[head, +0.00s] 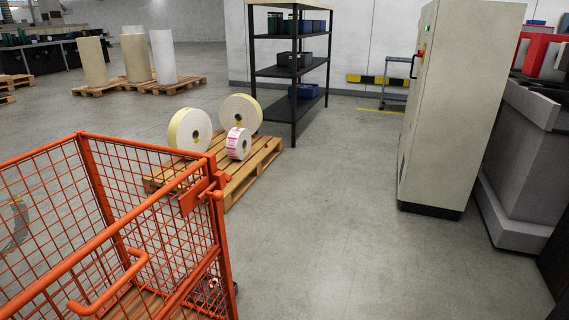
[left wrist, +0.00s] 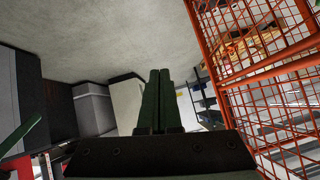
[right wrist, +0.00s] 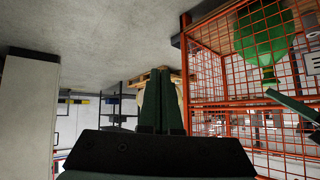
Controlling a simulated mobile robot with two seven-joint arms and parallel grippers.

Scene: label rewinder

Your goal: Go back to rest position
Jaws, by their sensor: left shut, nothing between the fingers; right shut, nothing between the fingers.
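My left gripper (left wrist: 157,100) shows in the left wrist view with its two dark green fingers together and nothing between them. My right gripper (right wrist: 160,100) shows in the right wrist view, also shut and empty. Neither gripper is in the head view. Both grippers are clear of other things as far as the wrist views show. An orange mesh cage (head: 150,225) stands at the left of the head view. It shows at the right in the left wrist view (left wrist: 225,85) and in the right wrist view (right wrist: 205,75).
A wooden pallet (head: 245,180) with label rolls (head: 190,130) lies beyond the cage. A black shelf (head: 293,72) stands behind it. A tall beige cabinet (head: 455,110) and a grey machine (head: 525,150) stand at the right. The floor (head: 340,230) between is clear.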

